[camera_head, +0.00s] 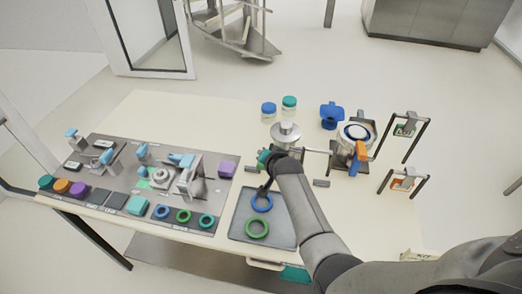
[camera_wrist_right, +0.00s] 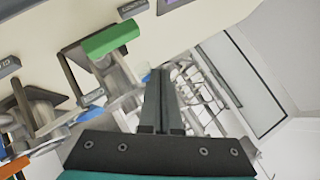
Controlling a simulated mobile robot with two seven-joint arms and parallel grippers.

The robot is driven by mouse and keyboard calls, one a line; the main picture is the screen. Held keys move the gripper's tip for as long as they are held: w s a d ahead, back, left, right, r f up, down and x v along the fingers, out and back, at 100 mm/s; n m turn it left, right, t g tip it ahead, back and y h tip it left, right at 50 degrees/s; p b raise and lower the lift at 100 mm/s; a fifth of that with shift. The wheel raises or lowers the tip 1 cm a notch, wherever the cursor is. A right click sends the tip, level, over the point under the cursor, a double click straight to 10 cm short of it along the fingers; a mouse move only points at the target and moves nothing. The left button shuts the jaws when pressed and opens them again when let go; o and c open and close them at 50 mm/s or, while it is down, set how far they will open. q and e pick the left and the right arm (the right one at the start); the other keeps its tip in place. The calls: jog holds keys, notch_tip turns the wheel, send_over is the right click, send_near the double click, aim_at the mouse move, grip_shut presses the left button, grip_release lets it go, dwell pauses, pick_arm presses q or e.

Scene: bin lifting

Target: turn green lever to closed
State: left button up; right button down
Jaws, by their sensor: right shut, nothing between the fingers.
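The green lever (camera_wrist_right: 112,40) shows in the right wrist view as a green handle on a grey mount, up and left of my right gripper (camera_wrist_right: 162,75). The gripper's two dark fingers are together and empty, and a gap shows in the picture between them and the lever. I cannot pick out the green lever surely there, as my arm covers part of that area. My left gripper is not in view.
The tray (camera_head: 240,228) holds a blue ring (camera_head: 262,203) and a green ring (camera_head: 257,229). An orange lever (camera_head: 360,152) stands right of my gripper. A panel (camera_head: 120,172) with several parts is at left. Two jars (camera_head: 268,110) (camera_head: 289,104) stand behind. The table's back left is bare.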

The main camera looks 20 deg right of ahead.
jog(key=shift+s+a+r+p, duration=0.25)
jog(key=shift+s+a+r, duration=0.2)
jog(key=shift+s+r, duration=0.3)
jog(key=shift+s+a+r+p, duration=0.2)
jog(key=shift+s+a+r, duration=0.35)
jog(key=shift+r, duration=0.3)
jog(key=shift+d, duration=0.1)
jog(key=s+a+r+n+g, duration=0.15)
jog(key=s+n, duration=0.25)
jog(key=s, duration=0.7)
jog(key=s+a+r+n+g+y, duration=0.1)
jog(key=s+a+n+g, duration=0.2)
jog(key=s, duration=0.7)
jog(key=s+a+r+n+g, duration=0.1)
jog(key=s+n+g, duration=0.3)
jog(key=s, duration=0.7)
notch_tip(320, 180, down, 35)
jog(key=s+n+b, duration=0.1)
jog(key=s+b, duration=0.1)
jog(key=b, duration=1)
jog(key=s+d+f+b, duration=0.1)
jog(key=s+f+b, duration=0.4)
jog(key=f, duration=0.7)
jog(key=s+d+f+g+b, duration=0.1)
jog(key=s+d+f+b, duration=0.1)
jog(key=s+f+b, duration=0.4)
jog(key=s+f, duration=0.4)
jog(key=f, duration=0.2)
jog(key=shift+s+f, duration=0.15)
jog(key=shift+f, duration=0.15)
